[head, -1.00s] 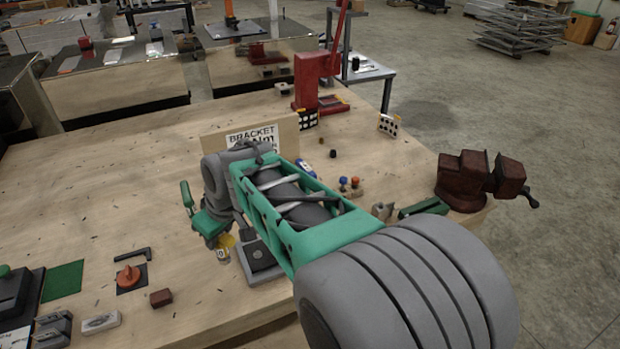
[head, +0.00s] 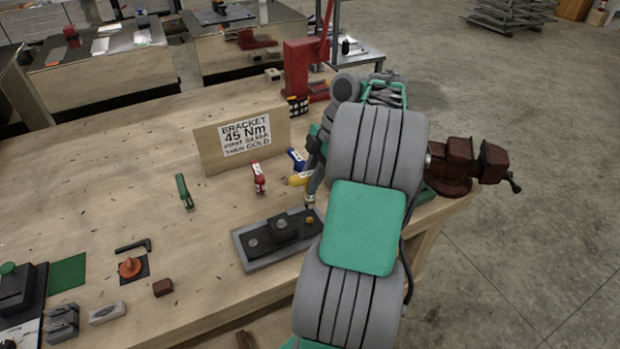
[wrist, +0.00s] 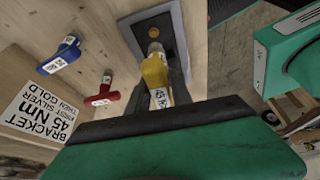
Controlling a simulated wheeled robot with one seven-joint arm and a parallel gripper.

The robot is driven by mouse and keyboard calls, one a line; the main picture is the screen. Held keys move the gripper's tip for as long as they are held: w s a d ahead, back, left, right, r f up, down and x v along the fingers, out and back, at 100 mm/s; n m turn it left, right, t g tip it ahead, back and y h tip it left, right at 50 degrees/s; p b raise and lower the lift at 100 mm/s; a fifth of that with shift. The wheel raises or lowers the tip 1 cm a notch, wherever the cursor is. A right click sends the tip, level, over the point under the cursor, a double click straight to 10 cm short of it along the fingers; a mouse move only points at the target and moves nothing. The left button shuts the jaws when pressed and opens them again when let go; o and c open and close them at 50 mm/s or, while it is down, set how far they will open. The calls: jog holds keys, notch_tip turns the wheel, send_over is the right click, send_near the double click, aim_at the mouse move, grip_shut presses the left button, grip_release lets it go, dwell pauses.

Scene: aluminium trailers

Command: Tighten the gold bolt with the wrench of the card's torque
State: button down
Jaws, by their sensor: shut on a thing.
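My gripper (wrist: 158,88) is shut on the yellow wrench (wrist: 155,73), whose label reads 45 with the rest cut off. In the head view the yellow wrench (head: 299,179) shows beside my arm, which hides most of the gripper. The wrench points down at the right end of the dark bracket plate (head: 262,258). The gold bolt (head: 309,219) sits at that end, just below the wrench tip; I cannot tell whether they touch. The gold bolt also shows in the wrist view (wrist: 153,32). The card (head: 246,135) reads bracket, 45 Nm, first silver then gold.
A dark red vise (head: 455,165) is at the right edge. The bench's left middle is clear.

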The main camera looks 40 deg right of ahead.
aim_at(310, 198)
jog(key=shift+d, duration=0.1)
